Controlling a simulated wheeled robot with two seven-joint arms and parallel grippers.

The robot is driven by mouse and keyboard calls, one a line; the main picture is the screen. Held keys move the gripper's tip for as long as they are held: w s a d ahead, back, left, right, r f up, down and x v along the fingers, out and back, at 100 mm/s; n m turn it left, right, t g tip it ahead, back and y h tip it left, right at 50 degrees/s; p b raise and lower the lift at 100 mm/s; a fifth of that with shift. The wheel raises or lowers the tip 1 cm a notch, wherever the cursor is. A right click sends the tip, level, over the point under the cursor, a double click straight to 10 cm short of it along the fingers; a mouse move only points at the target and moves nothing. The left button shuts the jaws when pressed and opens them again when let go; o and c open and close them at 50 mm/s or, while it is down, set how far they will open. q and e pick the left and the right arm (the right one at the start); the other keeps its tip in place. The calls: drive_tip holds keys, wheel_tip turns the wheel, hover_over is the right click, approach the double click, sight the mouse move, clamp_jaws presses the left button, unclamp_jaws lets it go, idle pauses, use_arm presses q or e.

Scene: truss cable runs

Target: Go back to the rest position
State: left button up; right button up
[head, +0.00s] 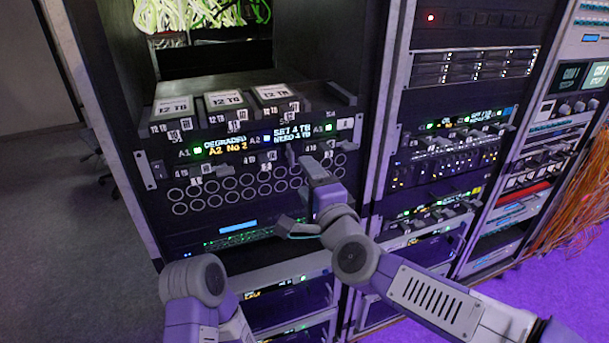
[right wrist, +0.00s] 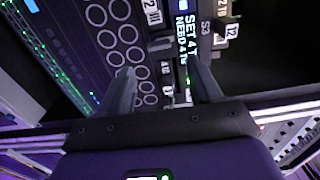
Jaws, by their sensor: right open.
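My right gripper (head: 305,168) is in front of the storage unit (head: 240,195) in the left rack, below its lit text. In the right wrist view the same gripper (right wrist: 161,66) has two dark fingers spread apart, with nothing visible between them. The ringed front panel and part of the lit text show beyond the fingers. I cannot tell whether a fingertip touches the unit.
Three pale-labelled 12 TB drives (head: 225,99) lie on a dark shelf above the unit. The middle rack (head: 440,150) holds more equipment close to my right arm. Orange cables (head: 580,200) hang at the far right.

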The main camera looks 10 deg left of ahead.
drive_tip(key=w+d+f+n+g+h+p, duration=0.1)
drive_tip(key=d+f+n+g+h+p, duration=0.3)
drive_tip(key=f, duration=1.1)
drive_tip(key=w+d+f+g, duration=0.15)
drive_tip(key=d+f, duration=0.45)
drive_tip(key=f, duration=0.9)
drive_tip(key=s+d+f+n+g+h+p, duration=0.1)
drive_tip(key=s+d+f+g, duration=0.15)
drive_tip(key=s+f, duration=0.35)
drive_tip(key=s+d+f+n+g+h+p, duration=0.15)
drive_tip(key=s+d+f, duration=0.25)
drive_tip(key=f, duration=0.5)
drive_tip(key=s+d+f+n+g, duration=0.1)
drive_tip(key=s+d+f+g, duration=0.1)
drive_tip(key=s, duration=0.5)
drive_tip(key=s+d+f+n+g+p, duration=0.1)
drive_tip(key=s+d+f+g, duration=0.1)
drive_tip(key=s, duration=0.6)
wheel_tip(320, 180, down, 3)
drive_tip(key=shift+d+r+g+y, duration=0.2)
drive_tip(key=shift+g+y, duration=0.15)
drive_tip(key=shift+g, duration=0.2)
